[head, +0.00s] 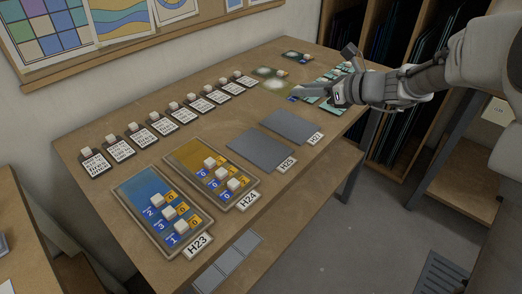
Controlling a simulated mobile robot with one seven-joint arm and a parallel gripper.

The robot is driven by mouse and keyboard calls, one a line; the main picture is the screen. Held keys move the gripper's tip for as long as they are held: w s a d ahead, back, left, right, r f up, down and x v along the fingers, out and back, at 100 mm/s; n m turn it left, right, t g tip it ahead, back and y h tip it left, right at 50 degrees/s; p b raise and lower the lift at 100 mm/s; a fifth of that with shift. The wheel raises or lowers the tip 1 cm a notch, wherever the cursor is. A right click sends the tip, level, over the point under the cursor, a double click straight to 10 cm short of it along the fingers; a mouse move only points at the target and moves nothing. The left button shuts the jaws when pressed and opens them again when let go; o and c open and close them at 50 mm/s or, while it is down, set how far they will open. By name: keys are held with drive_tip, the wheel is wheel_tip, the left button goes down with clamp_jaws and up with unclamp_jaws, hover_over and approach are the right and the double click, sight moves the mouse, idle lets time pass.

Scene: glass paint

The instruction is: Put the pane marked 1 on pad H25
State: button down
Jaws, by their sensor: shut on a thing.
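My gripper (301,91) is at the back right of the table, shut, beside pale green panes (263,85). It seems to hold a pane by its small block, but the fingers hide the grip. A figure 1 shows on the blue pane (143,197) at H23.
An amber pane (191,158) with white blocks lies at H24. Another bare grey pad (289,126) lies behind H25. A row of cards (159,124) with small blocks runs along the table's left side. More teal panes (335,103) lie under my arm. Racks stand at the back right.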

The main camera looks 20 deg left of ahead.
drive_tip(key=b, duration=0.4)
hover_over(279, 159)
wheel_tip(279, 159, down, 7)
drive_tip(key=shift+w+r, duration=0.1)
drive_tip(key=shift+f, duration=0.6)
drive_tip(key=shift+f+b, duration=0.8)
drive_tip(key=shift+f, duration=0.65)
drive_tip(key=shift+f, duration=0.25)
drive_tip(key=c, duration=0.7)
unclamp_jaws()
drive_tip(key=shift+r, duration=0.1)
